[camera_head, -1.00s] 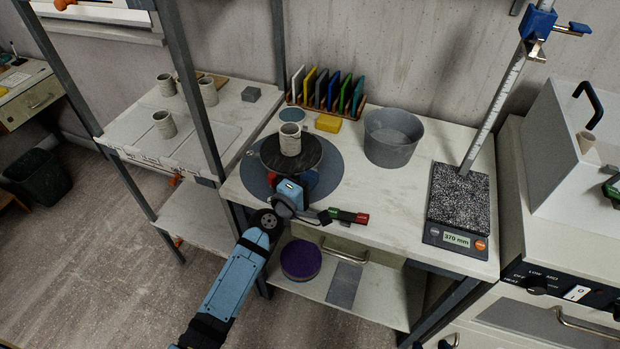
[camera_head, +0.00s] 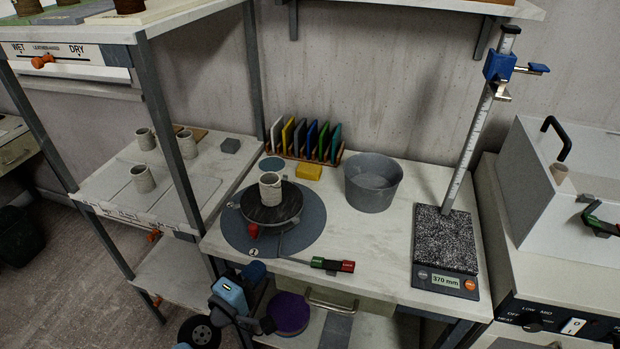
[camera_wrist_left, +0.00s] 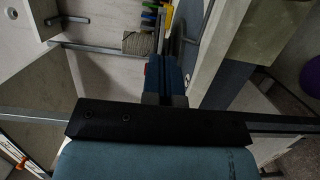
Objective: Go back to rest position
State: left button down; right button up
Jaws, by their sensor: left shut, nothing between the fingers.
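My left gripper (camera_head: 254,271) is low at the front edge of the worktable in the head view, below the turntable. Its dark blue fingers are shut and empty, and they also show in the left wrist view (camera_wrist_left: 165,75). My arm behind it runs out at the bottom of the head view. A pale mug (camera_head: 270,186) stands upright on the dark turntable (camera_head: 272,216), clear of my gripper. My right gripper is not in view.
The white worktable (camera_head: 375,240) carries a grey bucket (camera_head: 373,184), a rack of coloured tiles, a yellow block (camera_head: 308,172) and a height gauge (camera_head: 444,240). A shelf frame (camera_head: 166,115) with several mugs stands left. A purple disc (camera_head: 288,313) lies on the lower shelf.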

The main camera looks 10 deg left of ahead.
pick_arm(q)
jog(key=s+f+m+g+y+p, duration=0.3)
jog(key=s+m+g+p, duration=0.2)
jog(key=s+m+p, duration=0.7)
jog(key=s+m, duration=0.3)
jog(key=m, duration=0.1)
jog(key=shift+s+a+f+m+g, duration=0.2)
jog(key=shift+s+f+m+g, duration=0.05)
jog(key=shift+f+m+g, duration=0.15)
